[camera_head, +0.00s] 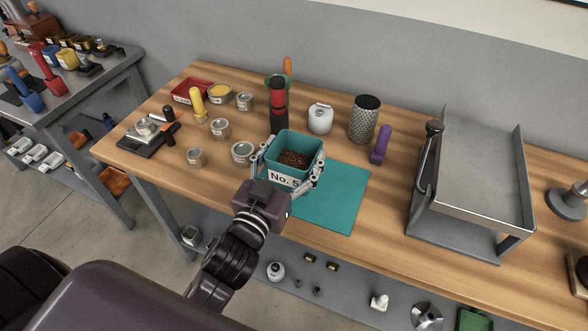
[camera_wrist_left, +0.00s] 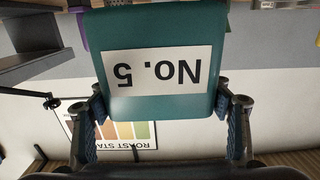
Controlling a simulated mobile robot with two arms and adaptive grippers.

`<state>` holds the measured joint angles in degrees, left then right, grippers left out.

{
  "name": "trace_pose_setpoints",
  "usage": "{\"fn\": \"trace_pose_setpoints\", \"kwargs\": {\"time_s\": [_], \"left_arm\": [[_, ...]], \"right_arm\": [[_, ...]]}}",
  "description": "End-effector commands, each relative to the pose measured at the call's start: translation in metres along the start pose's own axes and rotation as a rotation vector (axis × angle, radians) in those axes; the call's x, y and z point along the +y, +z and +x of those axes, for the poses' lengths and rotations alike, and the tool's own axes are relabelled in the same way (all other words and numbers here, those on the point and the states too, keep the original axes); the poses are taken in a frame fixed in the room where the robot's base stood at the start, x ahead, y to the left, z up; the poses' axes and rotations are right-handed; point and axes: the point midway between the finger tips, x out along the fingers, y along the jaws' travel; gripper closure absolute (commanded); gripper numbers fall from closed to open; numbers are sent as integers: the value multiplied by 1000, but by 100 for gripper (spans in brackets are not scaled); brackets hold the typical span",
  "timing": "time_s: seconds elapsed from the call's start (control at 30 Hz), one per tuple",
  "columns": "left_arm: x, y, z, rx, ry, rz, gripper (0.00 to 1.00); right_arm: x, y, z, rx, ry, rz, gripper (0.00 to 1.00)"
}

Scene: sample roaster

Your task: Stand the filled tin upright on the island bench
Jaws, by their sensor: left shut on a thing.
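The filled tin (camera_head: 286,180) is a teal, square-sided tin with a white "No. 5" label and brown beans inside. In the head view it is upright, mouth up, over the left part of the teal mat (camera_head: 338,205) on the wooden bench (camera_head: 385,240). My left gripper (camera_head: 292,163) is shut on the tin, one finger on each side. In the left wrist view the tin (camera_wrist_left: 205,45) fills the middle, its label upside down in that picture, between the fingers (camera_wrist_left: 160,125). I cannot tell whether its base touches the mat. My right gripper is not in view.
Several small tins stand left of the held tin, near a scale (camera_head: 146,132). A white jar (camera_head: 320,118), a perforated cylinder (camera_head: 364,119) and a purple-handled tool (camera_head: 381,145) stand behind. A metal tray stand (camera_head: 478,175) is at right. The mat's right part is clear.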

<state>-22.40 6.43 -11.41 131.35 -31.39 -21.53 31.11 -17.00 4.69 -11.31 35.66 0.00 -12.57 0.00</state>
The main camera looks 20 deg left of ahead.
Motion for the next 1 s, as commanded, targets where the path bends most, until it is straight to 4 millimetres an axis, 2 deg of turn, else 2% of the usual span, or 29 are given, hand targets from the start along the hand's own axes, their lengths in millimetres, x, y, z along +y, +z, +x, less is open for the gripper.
{"fn": "trace_pose_setpoints", "kwargs": {"time_s": [0.33,0.77,0.8,0.93,1.0], "left_arm": [[0,43,0,0,0,1,55],[0,49,0,2,1,1,55],[0,49,0,1,0,1,26],[0,48,0,1,1,2,12],[0,48,0,1,1,1,11]], "right_arm": [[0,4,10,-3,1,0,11],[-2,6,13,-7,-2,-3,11],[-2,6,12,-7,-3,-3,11],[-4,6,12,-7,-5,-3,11],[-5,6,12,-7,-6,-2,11]]}}
